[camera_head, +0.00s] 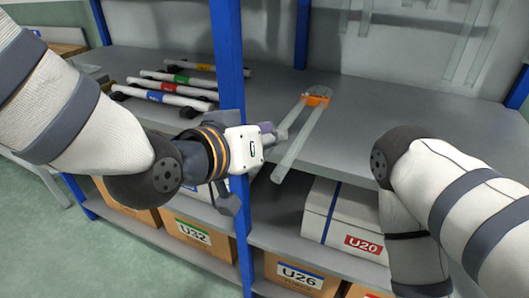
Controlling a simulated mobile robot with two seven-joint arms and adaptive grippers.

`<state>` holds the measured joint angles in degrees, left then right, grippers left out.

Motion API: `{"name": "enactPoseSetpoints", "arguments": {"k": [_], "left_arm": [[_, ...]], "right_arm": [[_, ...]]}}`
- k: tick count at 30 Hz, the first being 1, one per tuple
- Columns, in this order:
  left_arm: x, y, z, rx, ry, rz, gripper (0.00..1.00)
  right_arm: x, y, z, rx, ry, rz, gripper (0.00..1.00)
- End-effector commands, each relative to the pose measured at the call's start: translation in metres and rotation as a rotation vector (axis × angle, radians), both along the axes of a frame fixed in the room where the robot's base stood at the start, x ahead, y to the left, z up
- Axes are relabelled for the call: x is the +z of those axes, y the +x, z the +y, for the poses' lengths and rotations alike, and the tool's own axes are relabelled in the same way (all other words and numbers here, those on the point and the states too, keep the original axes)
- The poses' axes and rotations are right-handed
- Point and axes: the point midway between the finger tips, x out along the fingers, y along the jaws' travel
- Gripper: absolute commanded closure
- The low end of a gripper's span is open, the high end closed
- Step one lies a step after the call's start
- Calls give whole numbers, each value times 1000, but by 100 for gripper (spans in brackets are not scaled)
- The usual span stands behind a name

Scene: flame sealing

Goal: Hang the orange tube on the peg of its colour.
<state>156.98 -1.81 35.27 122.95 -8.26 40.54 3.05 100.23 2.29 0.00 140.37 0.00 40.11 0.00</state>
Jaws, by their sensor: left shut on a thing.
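The orange tube (299,146) is a clear, two-legged tube with an orange clip (317,97) near its far, bent end. It extends over the grey shelf, its legs pointing towards me. My left gripper (276,133) is shut on the end of the tube's left leg, beside the blue post. Whether the tube touches the shelf I cannot tell. Clear tubes (466,45) hang against the back at the upper right; their pegs are out of the picture, and no orange peg shows. My right arm comes in from the right and bends down; its gripper is out of view.
The grey shelf (360,115) has free room at the middle and right. White bars (165,97) with coloured labels lie on its left part. A blue post (229,60) stands close behind my left gripper. Below are a white U20 box (330,215) and cardboard boxes (300,277).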

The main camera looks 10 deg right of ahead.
Motion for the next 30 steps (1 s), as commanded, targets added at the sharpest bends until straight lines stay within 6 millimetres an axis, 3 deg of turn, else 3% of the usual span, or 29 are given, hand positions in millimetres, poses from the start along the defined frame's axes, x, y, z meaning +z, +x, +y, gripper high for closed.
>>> {"name": "enactPoseSetpoints", "arguments": {"k": [1,10,14,25,26,27,30], "left_arm": [[-23,8,-3,-1,3,17,100],[-49,34,-13,-1,0,4,100],[-70,33,-13,-1,1,3,100],[-75,33,-13,-1,0,-1,100],[-74,33,-13,-2,1,-1,80],[-74,33,-12,-2,1,-1,70],[-74,33,-12,-2,1,-1,66]], "right_arm": [[-8,-8,0,0,0,29,30],[-17,-17,0,2,0,60,30],[-16,-16,0,2,0,56,30],[-17,-16,0,2,0,57,30],[-17,-16,0,2,0,57,30],[-17,-16,0,2,0,56,30],[-16,-16,0,2,0,56,30]]}}
